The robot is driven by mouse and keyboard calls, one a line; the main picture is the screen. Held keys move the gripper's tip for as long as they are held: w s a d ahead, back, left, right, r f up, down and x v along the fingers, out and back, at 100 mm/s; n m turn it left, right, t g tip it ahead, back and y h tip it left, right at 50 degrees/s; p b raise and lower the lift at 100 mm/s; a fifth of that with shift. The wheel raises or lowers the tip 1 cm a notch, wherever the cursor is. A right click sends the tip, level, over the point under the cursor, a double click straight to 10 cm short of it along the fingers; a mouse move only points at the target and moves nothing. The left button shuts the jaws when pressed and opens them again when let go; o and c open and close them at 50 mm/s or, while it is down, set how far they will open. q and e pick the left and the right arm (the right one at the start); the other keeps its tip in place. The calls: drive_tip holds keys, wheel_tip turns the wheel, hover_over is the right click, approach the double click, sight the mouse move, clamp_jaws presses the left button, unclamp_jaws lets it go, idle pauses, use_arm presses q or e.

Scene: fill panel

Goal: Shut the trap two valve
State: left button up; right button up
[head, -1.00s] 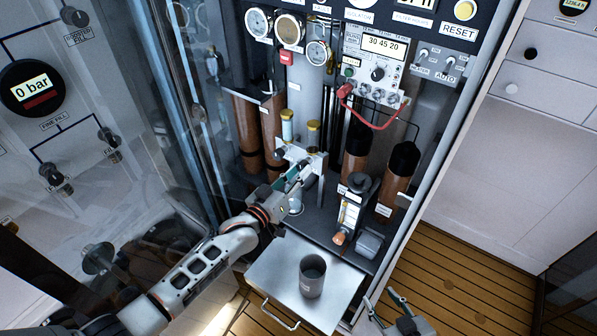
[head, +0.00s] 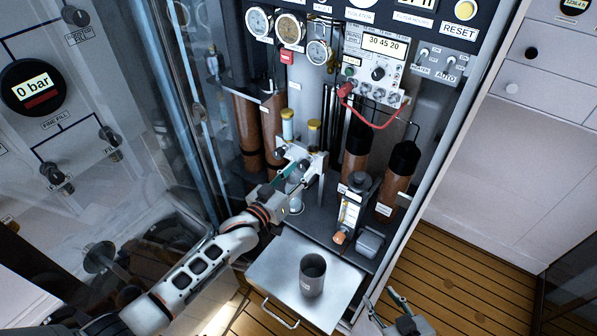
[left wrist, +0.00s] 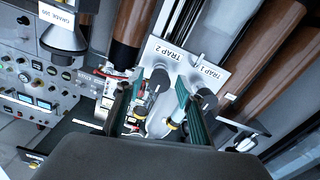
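The trap two valve has a dark knob (left wrist: 158,80) below the white "TRAP 2" label (left wrist: 165,56) in the left wrist view. My left gripper (left wrist: 160,82) is open, with one green finger on each side of this knob. I cannot tell whether either finger touches it. The trap one knob (left wrist: 206,99) is just outside the right finger. In the head view my left gripper (head: 296,174) is at the white valve plate (head: 317,165) and hides most of the valves. My right gripper (head: 384,309) is open and empty at the bottom edge.
A grey cup (head: 312,276) stands on a metal pull-out shelf (head: 270,262) below the left gripper. Brown cylinders (head: 272,135) stand behind the valves. A red cable (head: 372,122) hangs from the control box. A glass door (head: 150,110) is at the left.

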idle(0.3)
use_arm(q)
drive_tip(key=v, duration=1.2)
drive_tip(key=s+a+f+g+y, duration=0.1)
drive_tip(key=s+a+f+y, duration=0.1)
drive_tip(key=s+a+f, duration=0.2)
drive_tip(key=s+a+f+g+y, duration=0.1)
drive_tip(key=s+a+f+y, duration=0.2)
drive_tip(key=s, duration=0.7)
drive_tip(key=s+a+f+g+y, duration=0.2)
drive_tip(key=s+a+f, duration=0.4)
drive_tip(key=s+f, duration=0.1)
drive_tip(key=shift+f+y, duration=0.3)
drive_tip(key=shift+f, duration=0.1)
